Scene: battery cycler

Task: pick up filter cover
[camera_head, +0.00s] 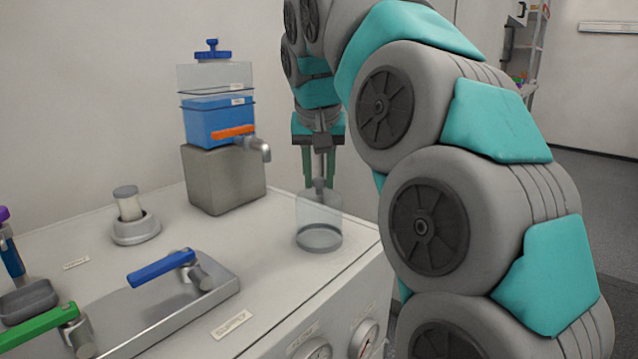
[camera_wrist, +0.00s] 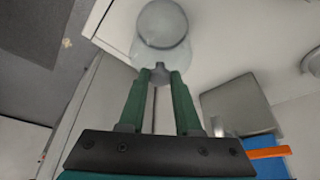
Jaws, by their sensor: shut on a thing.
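The filter cover (camera_head: 319,213) is a clear, see-through cylinder with a small grey knob on top. It is upright near the right edge of the white bench top. My gripper (camera_head: 319,184) points down from above, with its green fingers shut on the knob. In the wrist view the fingertips (camera_wrist: 160,76) are at the knob, and the round cover (camera_wrist: 163,28) shows beyond them. I cannot tell whether the cover's bottom touches the bench.
A blue tank (camera_head: 217,122) with an orange-handled tap (camera_head: 234,132) stands on a grey block (camera_head: 224,180) behind and left of the cover. A metal tray (camera_head: 150,308) and blue-handled valve (camera_head: 160,268) are at the front. Bench space between the holder and cover is clear.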

